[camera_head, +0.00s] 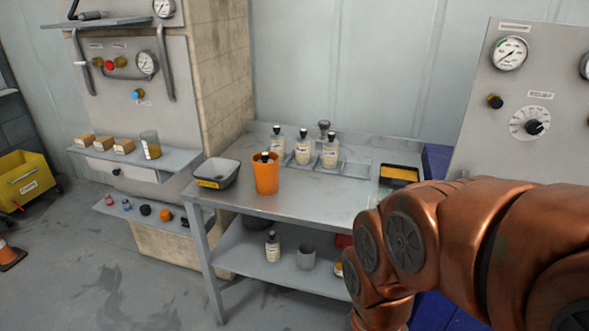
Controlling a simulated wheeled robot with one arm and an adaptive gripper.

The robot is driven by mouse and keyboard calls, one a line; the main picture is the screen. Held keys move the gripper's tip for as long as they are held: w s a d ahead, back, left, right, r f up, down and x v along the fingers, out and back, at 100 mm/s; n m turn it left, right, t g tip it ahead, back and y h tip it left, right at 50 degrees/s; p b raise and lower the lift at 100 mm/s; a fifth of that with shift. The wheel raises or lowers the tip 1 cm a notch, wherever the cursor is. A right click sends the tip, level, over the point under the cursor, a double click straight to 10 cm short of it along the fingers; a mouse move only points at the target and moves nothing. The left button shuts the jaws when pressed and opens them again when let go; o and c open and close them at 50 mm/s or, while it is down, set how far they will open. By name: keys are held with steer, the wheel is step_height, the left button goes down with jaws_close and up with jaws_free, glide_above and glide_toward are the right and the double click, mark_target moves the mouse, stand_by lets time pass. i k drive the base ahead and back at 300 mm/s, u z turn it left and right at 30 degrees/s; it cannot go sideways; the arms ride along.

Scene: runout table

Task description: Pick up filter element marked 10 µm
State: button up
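No marking reading 10 µm can be read in this view, so I cannot tell which thing is the filter element. Several small tan blocks (104,143) sit in a row on the upper grey shelf at the left, beside a clear beaker with amber contents (150,145). Small dark, orange and red-blue parts (145,210) lie on the lower shelf there. My copper-coloured arm fills the lower right. My gripper is not visible.
The metal table (300,192) holds a grey bin (215,173), an orange cup (266,176), several labelled bottles (303,150) and a black-and-yellow tray (399,174). A bottle (272,246) and a grey cup (306,258) stand on its lower shelf.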

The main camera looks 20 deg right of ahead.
mark_target(330, 145)
steer(key=k, duration=0.5)
steer(key=u, duration=1.45)
steer(key=i, duration=1.15)
steer(key=z, duration=0.45)
steer(key=i, duration=0.75)
steer(key=z, duration=1.35)
steer(key=i, duration=0.8)
steer(key=z, duration=0.05)
